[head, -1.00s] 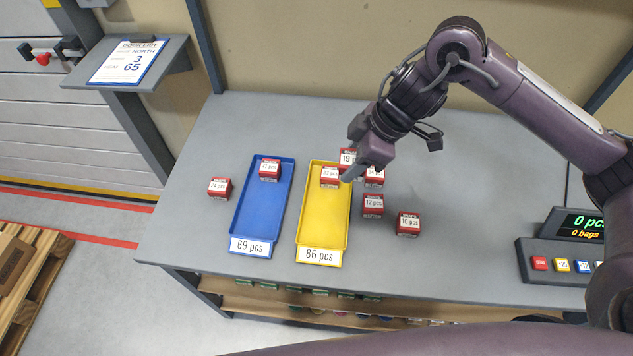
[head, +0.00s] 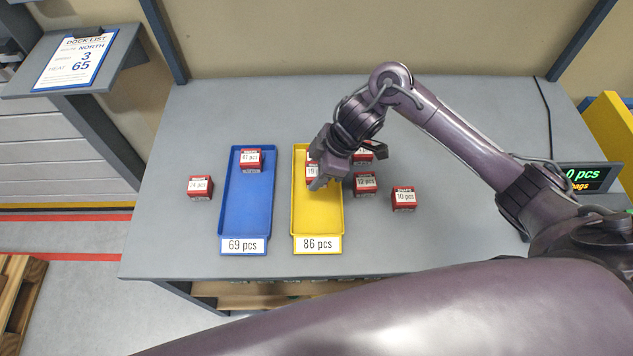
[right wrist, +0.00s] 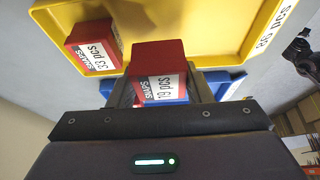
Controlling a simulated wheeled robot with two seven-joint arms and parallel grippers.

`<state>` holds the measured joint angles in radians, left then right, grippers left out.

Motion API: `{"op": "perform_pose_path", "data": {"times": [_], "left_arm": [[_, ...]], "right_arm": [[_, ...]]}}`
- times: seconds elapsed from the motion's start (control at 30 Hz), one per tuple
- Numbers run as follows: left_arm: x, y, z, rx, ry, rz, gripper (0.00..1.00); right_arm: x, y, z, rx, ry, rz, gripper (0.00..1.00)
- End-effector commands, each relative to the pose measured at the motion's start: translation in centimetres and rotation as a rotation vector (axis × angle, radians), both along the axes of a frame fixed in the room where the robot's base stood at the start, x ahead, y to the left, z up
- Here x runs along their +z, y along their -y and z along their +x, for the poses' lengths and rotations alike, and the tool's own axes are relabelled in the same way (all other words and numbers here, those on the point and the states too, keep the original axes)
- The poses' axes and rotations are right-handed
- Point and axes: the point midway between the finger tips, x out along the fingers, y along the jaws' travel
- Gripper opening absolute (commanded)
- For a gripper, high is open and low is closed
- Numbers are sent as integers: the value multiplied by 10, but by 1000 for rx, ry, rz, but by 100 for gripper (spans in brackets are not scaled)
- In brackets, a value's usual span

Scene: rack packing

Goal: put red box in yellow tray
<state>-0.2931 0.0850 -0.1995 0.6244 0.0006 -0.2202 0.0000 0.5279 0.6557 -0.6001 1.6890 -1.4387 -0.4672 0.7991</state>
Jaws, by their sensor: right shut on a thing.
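The held red box shows between the fingers in the right wrist view (right wrist: 158,78). The yellow tray (head: 318,222), labelled 86 pcs, lies on the table; its middle is partly hidden by the gripper. A red box labelled 33 pcs (right wrist: 93,45) lies in the tray in the right wrist view; the gripper and held box hide it in the head view. I cannot tell whether the held box touches the tray. My left gripper is not in view.
A blue tray (head: 246,210) labelled 69 pcs holds a 47 pcs red box (head: 251,158). Red boxes labelled 24 pcs (head: 200,187), 12 pcs (head: 365,184) and 10 pcs (head: 403,198) stand on the grey table (head: 430,240). A counter display (head: 585,178) is at right.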

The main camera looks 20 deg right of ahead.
Motion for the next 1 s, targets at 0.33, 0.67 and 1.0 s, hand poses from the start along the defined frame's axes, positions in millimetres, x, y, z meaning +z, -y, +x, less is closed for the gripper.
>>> {"op": "perform_pose_path", "data": {"times": [0.33,0.67,1.0], "left_arm": [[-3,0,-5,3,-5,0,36],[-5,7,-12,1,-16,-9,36],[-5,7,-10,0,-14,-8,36]], "right_arm": [[-42,0,0,-1,-2,0,21],[-45,0,0,-1,0,0,21],[-47,0,0,0,0,0,54]]}}
